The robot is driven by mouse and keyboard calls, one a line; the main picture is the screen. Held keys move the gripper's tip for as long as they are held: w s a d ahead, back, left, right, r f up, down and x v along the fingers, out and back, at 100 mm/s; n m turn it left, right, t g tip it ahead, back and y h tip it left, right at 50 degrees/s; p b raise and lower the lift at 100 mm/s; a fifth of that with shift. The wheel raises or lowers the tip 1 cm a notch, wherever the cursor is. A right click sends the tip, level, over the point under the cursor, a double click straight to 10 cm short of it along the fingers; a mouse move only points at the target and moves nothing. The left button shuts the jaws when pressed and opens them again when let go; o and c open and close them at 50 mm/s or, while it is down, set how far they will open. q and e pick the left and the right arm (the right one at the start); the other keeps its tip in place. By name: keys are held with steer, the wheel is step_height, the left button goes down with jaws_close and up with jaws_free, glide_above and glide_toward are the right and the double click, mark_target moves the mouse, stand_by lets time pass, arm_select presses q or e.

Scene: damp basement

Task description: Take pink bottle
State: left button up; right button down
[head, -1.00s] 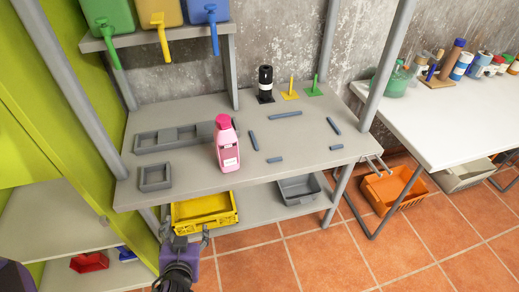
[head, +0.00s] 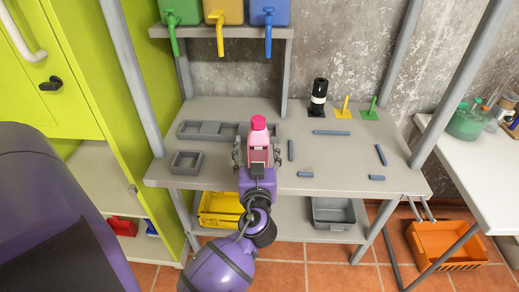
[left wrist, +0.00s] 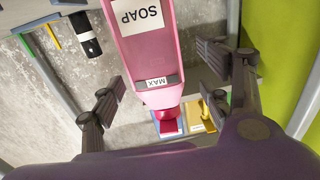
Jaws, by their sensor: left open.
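The pink bottle (head: 258,136) stands upright on the grey workbench (head: 225,180), near its front middle. Its cap is darker pink. In the left wrist view the bottle (left wrist: 150,58) shows large, with labels reading SOAP and MAX. My left gripper (head: 258,156) is open at the bench's front, with one finger on each side of the bottle. The left wrist view also shows the open fingers on both sides of the bottle, with visible gaps. My gripper hides the lower part of the bottle in the head view. My right gripper is not in view.
Grey trays (head: 186,162) lie left of the bottle and small grey bars (head: 331,133) to its right. A black bottle (head: 318,98) stands at the back. Coloured dispensers (head: 223,12) hang above. A yellow crate (head: 219,209) sits on the lower shelf.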

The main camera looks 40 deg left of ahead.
arm_select(q)
steer(key=x, duration=0.2)
steer(key=p+x, duration=0.1)
steer(key=shift+w+r, duration=0.25)
steer(key=shift+w, duration=0.2)
steer(key=shift+w+a+f, duration=0.15)
steer(key=shift+a, duration=0.05)
steer(key=shift+c, duration=0.6)
steer(key=c, duration=1.3)
steer(key=shift+c, duration=0.2)
